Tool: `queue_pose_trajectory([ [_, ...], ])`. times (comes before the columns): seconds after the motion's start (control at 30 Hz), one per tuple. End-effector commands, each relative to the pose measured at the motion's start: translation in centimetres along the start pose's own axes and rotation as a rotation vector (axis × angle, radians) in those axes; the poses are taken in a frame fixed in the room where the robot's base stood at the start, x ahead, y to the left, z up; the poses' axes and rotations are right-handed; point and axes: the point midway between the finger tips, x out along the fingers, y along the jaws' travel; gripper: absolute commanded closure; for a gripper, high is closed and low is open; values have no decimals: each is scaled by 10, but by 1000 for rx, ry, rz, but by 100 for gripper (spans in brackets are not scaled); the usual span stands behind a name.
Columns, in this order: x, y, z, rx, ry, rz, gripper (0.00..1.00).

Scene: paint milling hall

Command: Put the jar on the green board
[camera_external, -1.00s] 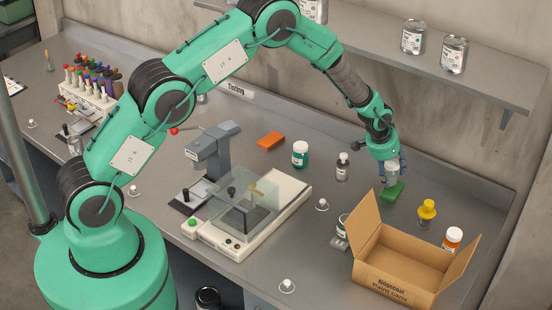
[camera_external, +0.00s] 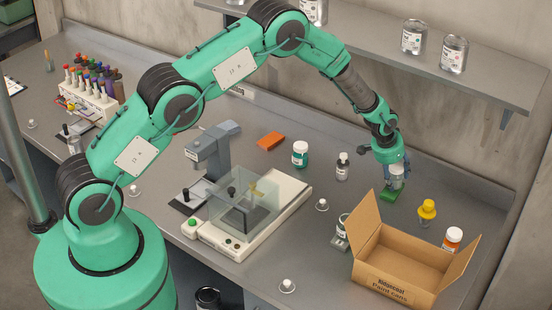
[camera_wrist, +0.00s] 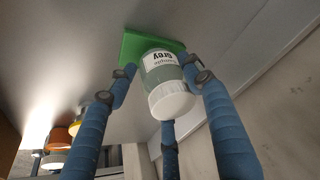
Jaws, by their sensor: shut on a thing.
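The jar (camera_wrist: 165,82) has a white lid and a grey-green body with a label reading "Sample Grey". My gripper (camera_external: 394,178) is shut on it, with blue fingers around its sides in the wrist view. The jar also shows small between the fingers in the external view (camera_external: 397,184). The green board (camera_wrist: 134,46) lies flat on the grey bench, right at the jar's base. In the external view the board (camera_external: 387,197) is partly hidden by the gripper and jar. I cannot tell whether the jar's base touches it.
An open cardboard box (camera_external: 398,268) stands in front of the board. A yellow-topped container (camera_external: 427,210) and an orange jar with a white lid (camera_external: 452,238) are to the right. A dark bottle (camera_external: 342,167) stands left. A shelf (camera_external: 450,75) with cans is behind.

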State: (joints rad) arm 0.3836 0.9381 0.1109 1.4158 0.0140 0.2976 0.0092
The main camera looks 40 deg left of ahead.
Motion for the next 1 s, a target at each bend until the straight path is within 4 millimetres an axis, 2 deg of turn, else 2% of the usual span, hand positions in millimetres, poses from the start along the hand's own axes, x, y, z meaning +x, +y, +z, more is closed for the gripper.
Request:
queue_pose_trajectory([
  [0.17,9,0,3,0,2,0,80],
  [0.57,13,0,5,0,1,0,80],
  [0.6,13,0,5,0,1,0,48],
  [0.7,12,0,5,0,1,0,30],
  [1.0,12,0,5,0,1,0,30],
])
